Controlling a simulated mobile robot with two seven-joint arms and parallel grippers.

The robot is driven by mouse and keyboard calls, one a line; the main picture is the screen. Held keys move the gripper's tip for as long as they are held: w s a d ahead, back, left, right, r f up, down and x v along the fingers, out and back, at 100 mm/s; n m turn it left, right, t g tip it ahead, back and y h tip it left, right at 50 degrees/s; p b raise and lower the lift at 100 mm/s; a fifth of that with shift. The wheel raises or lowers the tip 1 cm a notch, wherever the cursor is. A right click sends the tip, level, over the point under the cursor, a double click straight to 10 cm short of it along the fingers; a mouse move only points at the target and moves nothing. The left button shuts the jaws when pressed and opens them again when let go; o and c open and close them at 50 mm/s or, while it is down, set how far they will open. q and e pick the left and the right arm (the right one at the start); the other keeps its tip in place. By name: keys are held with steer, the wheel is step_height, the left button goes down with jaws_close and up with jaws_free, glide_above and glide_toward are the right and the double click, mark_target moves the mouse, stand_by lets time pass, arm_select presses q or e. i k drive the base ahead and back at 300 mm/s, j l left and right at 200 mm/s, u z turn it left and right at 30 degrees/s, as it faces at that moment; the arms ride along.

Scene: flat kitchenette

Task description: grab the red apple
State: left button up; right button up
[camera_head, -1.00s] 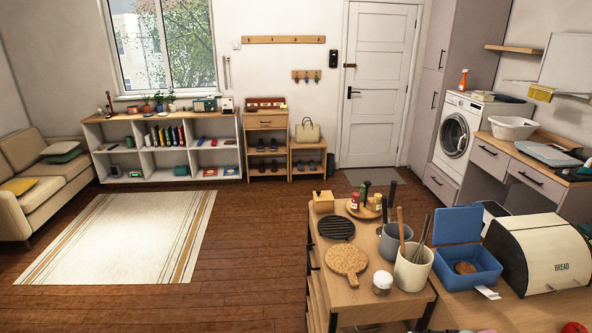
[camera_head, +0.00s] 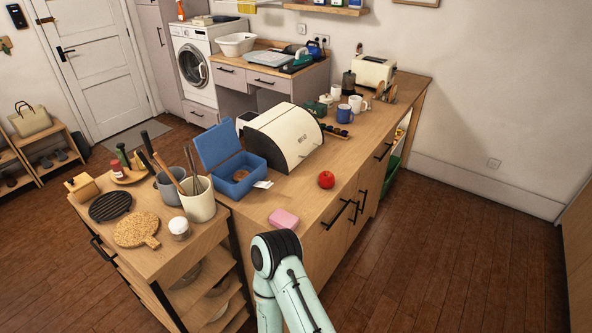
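The red apple (camera_head: 326,180) sits on the wooden counter, near its front edge and in front of the white bread bin. It is upright and nothing covers it. One of my arms, pale green with a black joint, rises from the bottom middle of the view, short of the counter's front edge. No gripper shows on it in this view, and my other arm is not seen.
A pink block (camera_head: 284,219) lies left of the apple. A blue open box (camera_head: 229,166) and the bread bin (camera_head: 285,138) stand behind. The trolley (camera_head: 150,258) at left holds utensil pots. Counter around the apple is clear; bare floor lies right.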

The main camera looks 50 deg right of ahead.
mark_target(327, 180)
steer(key=z, duration=2)
steer(key=u, duration=0.6)
steer(key=i+l+u, duration=0.1)
steer(key=u, duration=0.35)
steer(key=l+u, duration=0.6)
steer(key=u, duration=0.25)
steer(key=l+u, duration=0.3)
steer(key=l, duration=0.2)
steer(key=k+l+u, duration=0.25)
steer(key=l, duration=0.6)
steer(key=k+l+u, duration=0.1)
steer(key=l, duration=0.25)
steer(key=k+l, duration=0.15)
steer(key=l, duration=0.25)
steer(key=i+u, duration=0.05)
